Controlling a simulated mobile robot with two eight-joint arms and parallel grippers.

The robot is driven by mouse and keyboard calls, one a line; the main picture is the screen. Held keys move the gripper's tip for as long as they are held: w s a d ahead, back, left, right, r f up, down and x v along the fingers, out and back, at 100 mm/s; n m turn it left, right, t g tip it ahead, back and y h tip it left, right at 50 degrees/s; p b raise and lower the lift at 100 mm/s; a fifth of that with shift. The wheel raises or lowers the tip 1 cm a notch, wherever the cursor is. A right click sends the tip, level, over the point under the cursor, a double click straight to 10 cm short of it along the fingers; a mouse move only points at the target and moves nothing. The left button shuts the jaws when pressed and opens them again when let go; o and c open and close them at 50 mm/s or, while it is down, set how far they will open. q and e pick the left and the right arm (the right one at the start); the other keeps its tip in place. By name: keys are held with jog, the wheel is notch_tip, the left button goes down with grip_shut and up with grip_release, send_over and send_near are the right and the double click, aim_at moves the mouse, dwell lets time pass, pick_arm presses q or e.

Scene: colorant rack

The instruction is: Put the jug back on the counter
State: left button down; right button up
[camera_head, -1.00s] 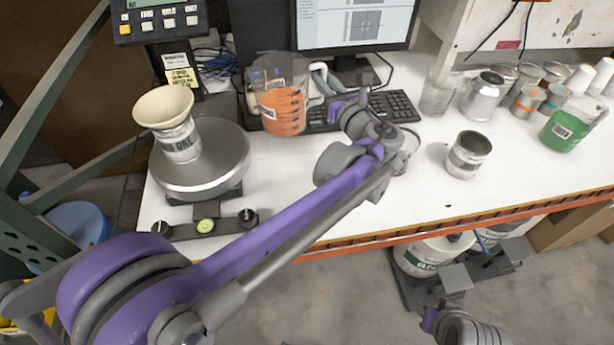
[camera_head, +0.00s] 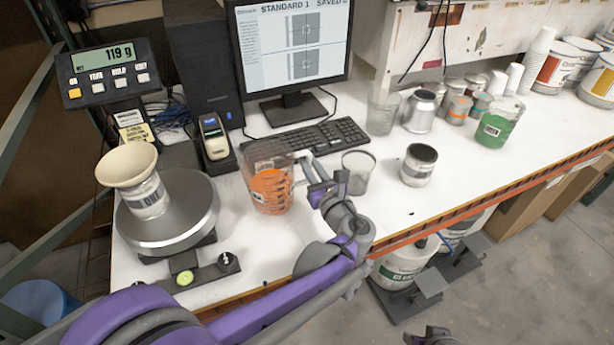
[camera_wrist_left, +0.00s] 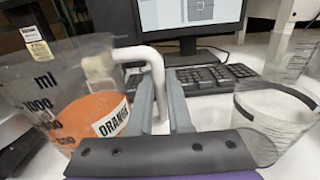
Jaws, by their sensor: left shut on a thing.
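The clear jug with orange colorant (camera_head: 270,188) is upright at the front of the white counter (camera_head: 325,222), right of the scale. I cannot tell whether its base touches the counter. My left gripper (camera_head: 313,178) is shut on the jug's pale handle, at the jug's right side. In the left wrist view the jug (camera_wrist_left: 62,95) fills the left, its label partly reading "ORANGE", and the handle passes between the fingers (camera_wrist_left: 158,88). A small part of my right arm (camera_head: 430,337) shows at the bottom edge, too little to tell its gripper's state.
A scale (camera_head: 170,225) with a cup and funnel (camera_head: 128,166) stands left of the jug. A clear beaker (camera_head: 358,173) is close right of my left gripper, then a grey can (camera_head: 418,165). Keyboard (camera_head: 318,137) and handheld device (camera_head: 214,138) lie behind.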

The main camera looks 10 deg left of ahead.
pick_arm(q)
jog(key=shift+f, duration=1.7)
jog(key=shift+f+b, duration=0.2)
jog(key=shift+b, duration=0.1)
jog(key=c, duration=0.8)
grip_release()
jog(key=shift+c, duration=0.2)
jog(key=shift+r, duration=0.2)
jog(key=shift+s+d, duration=0.15)
jog(key=shift+s, duration=0.1)
jog(key=v, duration=1.1)
jog(key=shift+s+d+b, duration=0.15)
jog(key=shift+s+b, duration=0.05)
jog(key=shift+b, duration=0.2)
